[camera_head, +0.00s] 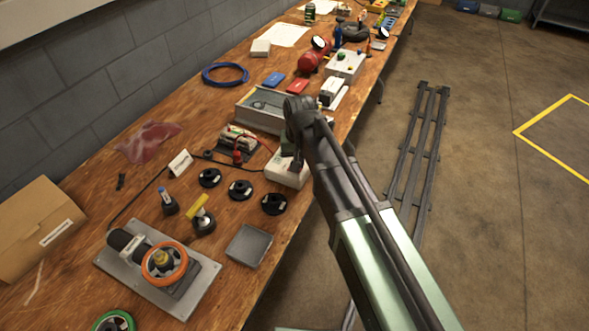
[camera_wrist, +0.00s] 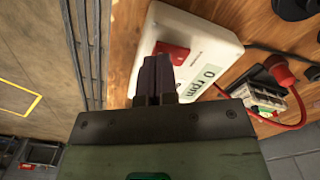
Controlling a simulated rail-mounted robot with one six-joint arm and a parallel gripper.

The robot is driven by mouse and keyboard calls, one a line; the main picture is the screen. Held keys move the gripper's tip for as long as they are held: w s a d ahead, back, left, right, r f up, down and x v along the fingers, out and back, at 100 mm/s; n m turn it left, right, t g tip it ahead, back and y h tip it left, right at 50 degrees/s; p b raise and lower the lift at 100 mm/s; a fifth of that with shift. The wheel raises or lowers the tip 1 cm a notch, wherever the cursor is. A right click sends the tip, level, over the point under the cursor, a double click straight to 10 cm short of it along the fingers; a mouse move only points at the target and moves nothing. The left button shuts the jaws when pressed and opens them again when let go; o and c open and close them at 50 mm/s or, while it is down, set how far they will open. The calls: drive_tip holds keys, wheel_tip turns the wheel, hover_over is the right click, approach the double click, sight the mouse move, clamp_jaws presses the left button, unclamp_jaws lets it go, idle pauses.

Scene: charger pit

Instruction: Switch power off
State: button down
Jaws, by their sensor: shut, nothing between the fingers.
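A white control box (camera_head: 284,174) lies on the wooden bench near its right edge. In the wrist view the white box (camera_wrist: 222,40) carries a red switch (camera_wrist: 178,49) and a display (camera_wrist: 208,78) reading "0 rpm". My gripper (camera_head: 298,164) points down over the box. In the wrist view my gripper (camera_wrist: 158,58) is shut and empty, its fingertips at the red switch and covering part of it. I cannot tell whether they touch it. The switch's position is not clear.
A red plug (camera_wrist: 278,70) with a red cable lies beside the box. Black round parts (camera_head: 240,189) and a grey tray (camera_head: 248,245) stand nearby. A metal-sided case (camera_head: 262,108) sits behind the box. Floor rails (camera_head: 415,150) run along the bench's right side.

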drive_tip(key=shift+f+b, duration=0.8)
wheel_tip(320, 180, up, 7)
drive_tip(key=p, duration=0.7)
drive_tip(key=shift+r, duration=0.15)
drive_tip(key=s+d+r+m+p, duration=0.1)
drive_tip(key=s+d+r+p, duration=0.1)
drive_tip(key=s+d, duration=0.4)
drive_tip(key=s+d+r+p, duration=0.2)
drive_tip(key=s+d, duration=0.5)
drive_tip(key=d, duration=0.8)
drive_tip(key=shift+s+m, duration=0.15)
drive_tip(key=shift+m, duration=0.25)
